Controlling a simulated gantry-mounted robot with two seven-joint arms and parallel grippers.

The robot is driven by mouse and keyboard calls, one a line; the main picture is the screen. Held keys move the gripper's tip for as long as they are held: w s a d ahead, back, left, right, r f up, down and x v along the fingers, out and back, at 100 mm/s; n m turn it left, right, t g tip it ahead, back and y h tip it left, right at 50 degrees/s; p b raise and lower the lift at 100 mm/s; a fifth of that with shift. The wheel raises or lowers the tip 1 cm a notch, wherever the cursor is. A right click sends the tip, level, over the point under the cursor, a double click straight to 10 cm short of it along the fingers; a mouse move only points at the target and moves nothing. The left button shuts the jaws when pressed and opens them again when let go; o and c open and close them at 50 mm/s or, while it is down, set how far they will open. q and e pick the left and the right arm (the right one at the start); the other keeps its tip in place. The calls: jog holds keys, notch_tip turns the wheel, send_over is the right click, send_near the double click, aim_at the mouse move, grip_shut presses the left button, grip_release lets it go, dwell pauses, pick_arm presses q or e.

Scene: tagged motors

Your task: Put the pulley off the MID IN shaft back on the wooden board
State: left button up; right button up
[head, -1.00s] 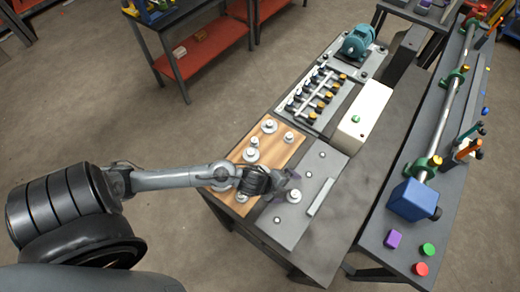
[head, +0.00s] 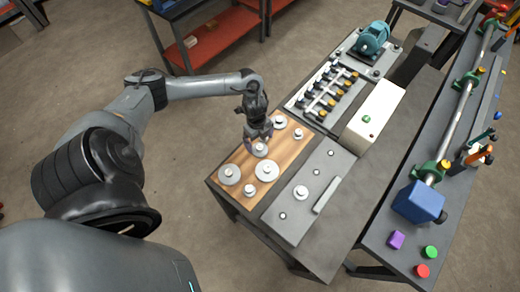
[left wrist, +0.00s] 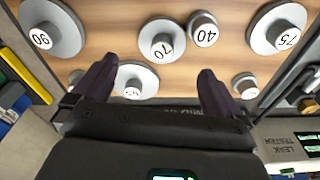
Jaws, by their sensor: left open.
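The wooden board (head: 216,184) carries several grey pulleys with white hubs. My left gripper (head: 260,140) points down over the middle of the board, close to a pulley (head: 261,149). In the left wrist view its two dark fingers (left wrist: 155,88) are spread, with nothing gripped. Pulleys marked 90 (left wrist: 42,38), 70 (left wrist: 163,42), 40 (left wrist: 204,34) and 75 (left wrist: 285,35) lie on the board. One pulley (head: 301,192) sits on the grey plate (head: 290,232). The MID IN label is not readable. My right gripper is not in view.
Short bare shafts stand on the grey plate, beside a raised bar (head: 328,195). Behind are a rack of small parts (head: 328,88), a teal motor (head: 372,40) and a white box (head: 375,115). A bench with a blue block (head: 418,201) stands at the right.

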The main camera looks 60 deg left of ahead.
aim_at(260, 147)
pick_arm(q)
jog(key=shift+w+f, duration=0.1)
jog(key=shift+f, duration=3.1)
jog(key=c, duration=1.3)
jog(key=shift+r, duration=0.1)
